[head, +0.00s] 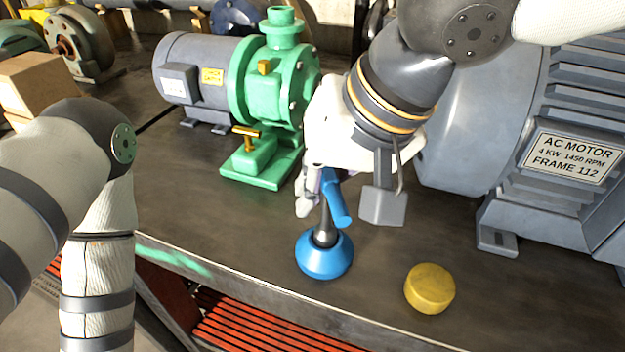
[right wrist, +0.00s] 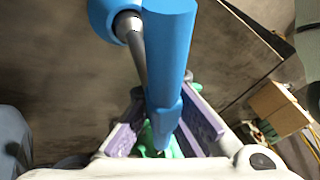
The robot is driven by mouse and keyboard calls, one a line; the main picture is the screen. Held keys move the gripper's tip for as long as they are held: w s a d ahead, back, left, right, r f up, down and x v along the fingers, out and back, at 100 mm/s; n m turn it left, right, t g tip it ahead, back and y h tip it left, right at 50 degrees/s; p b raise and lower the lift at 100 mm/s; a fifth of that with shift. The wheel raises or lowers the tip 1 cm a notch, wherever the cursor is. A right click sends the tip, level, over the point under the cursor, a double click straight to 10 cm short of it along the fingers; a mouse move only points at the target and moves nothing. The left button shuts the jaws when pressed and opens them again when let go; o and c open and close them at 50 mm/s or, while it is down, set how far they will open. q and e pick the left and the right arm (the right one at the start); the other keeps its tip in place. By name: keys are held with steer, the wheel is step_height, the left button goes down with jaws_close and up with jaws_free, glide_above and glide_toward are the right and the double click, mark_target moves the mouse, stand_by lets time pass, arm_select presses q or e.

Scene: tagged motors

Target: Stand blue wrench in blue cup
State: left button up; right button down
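In the right wrist view the blue wrench (right wrist: 168,60) crosses the middle and the blue cup (right wrist: 101,18) is at the top left. My right gripper (head: 312,195) is above the cup, its fingers around the wrench's upper part. Gaps show between the pads and the wrench, so it looks open. My left gripper is out of view.
A yellow round piece (head: 429,288) lies right of the cup near the bench's front edge. A large grey motor (head: 480,120) stands at right and a green pump (head: 270,90) behind. A cardboard box (head: 40,82) is at far left. Bare bench top lies left of the cup.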

steer(key=shift+f, duration=0.7)
steer(key=c, duration=1.7)
jaws_free()
step_height(320, 180, up, 6)
steer(key=shift+r, duration=0.1)
steer(key=v, duration=1.2)
